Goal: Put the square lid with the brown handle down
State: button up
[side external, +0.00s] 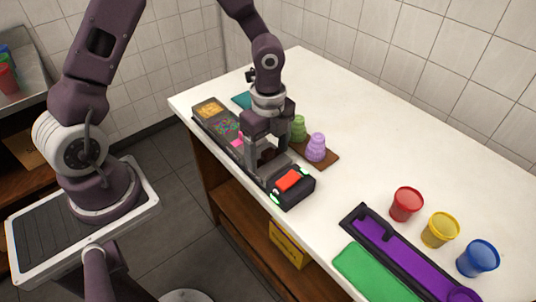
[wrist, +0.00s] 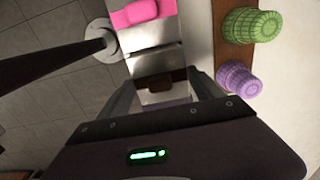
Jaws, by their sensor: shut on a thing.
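The square lid (wrist: 155,62) is a grey metallic plate with a brown handle (wrist: 160,82), seen between my fingers in the wrist view. My gripper (side external: 266,160) points down over the near part of the long dark topping tray (side external: 210,125) and is shut on the brown handle. In the side view the fingers and shadow cover most of the lid, and I cannot tell whether it touches the tray. A pink-handled lid (wrist: 140,14) sits beside it along the tray.
Green (side external: 298,128) and purple (side external: 316,147) cups stand on a brown board close to my gripper. A red-topped black box (side external: 289,180) is at the tray's near end. Red (side external: 406,204), yellow (side external: 440,230) and blue (side external: 478,258) cups stand right. The counter's middle is clear.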

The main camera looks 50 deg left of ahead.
jog(key=r, duration=0.6)
jog(key=a+r, duration=0.1)
jog(key=r, duration=0.2)
jog(key=shift+w+r, duration=0.3)
jog(key=w+a+f, duration=0.1)
jog(key=w+a, duration=0.3)
jog(key=a, duration=1)
jog(key=s+a+f, duration=0.1)
jog(key=s+a, duration=0.2)
jog(key=a, duration=0.8)
jog(key=s+a+f, duration=0.2)
jog(key=a, duration=0.9)
notch_tip(320, 180, down, 9)
jog(key=shift+s+r, duration=0.1)
jog(key=shift+f, duration=0.35)
jog(key=shift+f, duration=0.1)
jog(key=o, duration=1.4)
